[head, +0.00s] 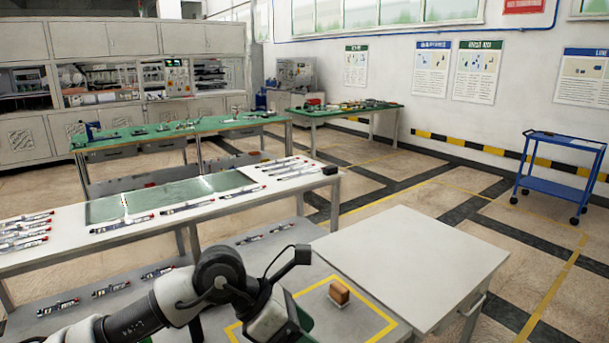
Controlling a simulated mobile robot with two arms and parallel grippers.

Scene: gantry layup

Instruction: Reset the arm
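My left arm (215,280) comes in from the lower left, bent, with its wrist low over the near grey table. My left gripper (284,326) is at the bottom edge of the head view, seen from above and behind. Its fingertips are hidden or cut off, so I cannot tell whether it is open or shut. My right arm and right gripper are not in view.
A small brown block (339,292) stands inside a yellow square on the near grey table (312,272), right of my gripper. A bare white tabletop (410,255) adjoins on the right. A white bench (60,250) with several parts lies beyond. A blue cart (558,180) stands far right.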

